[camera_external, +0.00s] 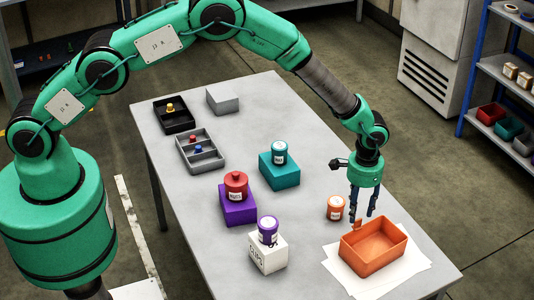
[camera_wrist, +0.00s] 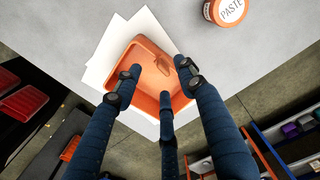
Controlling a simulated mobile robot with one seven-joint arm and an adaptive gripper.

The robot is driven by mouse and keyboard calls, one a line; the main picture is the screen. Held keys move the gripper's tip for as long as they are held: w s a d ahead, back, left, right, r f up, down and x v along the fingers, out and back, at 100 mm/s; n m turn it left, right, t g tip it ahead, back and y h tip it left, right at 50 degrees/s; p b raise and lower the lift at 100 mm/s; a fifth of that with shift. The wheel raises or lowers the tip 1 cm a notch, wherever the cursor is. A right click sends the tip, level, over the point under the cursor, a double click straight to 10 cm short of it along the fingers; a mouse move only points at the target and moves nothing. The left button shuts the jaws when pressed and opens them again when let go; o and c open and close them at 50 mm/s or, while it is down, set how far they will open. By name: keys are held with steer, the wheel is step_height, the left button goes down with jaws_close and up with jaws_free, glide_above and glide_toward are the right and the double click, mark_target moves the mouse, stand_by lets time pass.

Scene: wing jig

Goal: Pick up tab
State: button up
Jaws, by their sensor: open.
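A small orange tab (camera_external: 358,226) stands up at the back left edge of the orange bin (camera_external: 374,258), just below my gripper. In the wrist view the three fingers of my gripper (camera_wrist: 160,82) spread over the bin (camera_wrist: 150,47) and hold nothing visible. The fingers hide part of the bin.
White paper sheets (camera_external: 335,266) lie under the bin near the table's right end. An orange paste jar (camera_external: 336,207) stands just left of my gripper. A teal block (camera_external: 278,171), purple block (camera_external: 238,205) and white box (camera_external: 268,255) carry jars farther left. The table's centre has bare room.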

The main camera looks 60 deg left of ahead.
mark_target(357, 220)
steer(key=shift+f, duration=0.25)
steer(key=shift+f+p, duration=0.45)
steer(key=shift+f, duration=2)
jaws_close()
steer(key=shift+r, duration=0.15)
steer(key=shift+w+r+b, duration=0.1)
steer(key=shift+r+b, duration=0.2)
steer(key=shift+r, duration=1.1)
steer(key=shift+s+a+r, duration=0.15)
steer(key=shift+s+r, duration=0.05)
steer(key=shift+s, duration=0.1)
steer(key=s+a, duration=0.2)
steer(key=s, duration=0.5)
steer(key=s+a+r+b, duration=0.1)
steer(key=s+a, duration=0.1)
steer(key=s, duration=0.5)
steer(key=shift+s+a+r+b, duration=0.25)
steer(key=shift+s+a+b, duration=0.05)
steer(key=shift+s+a, duration=0.1)
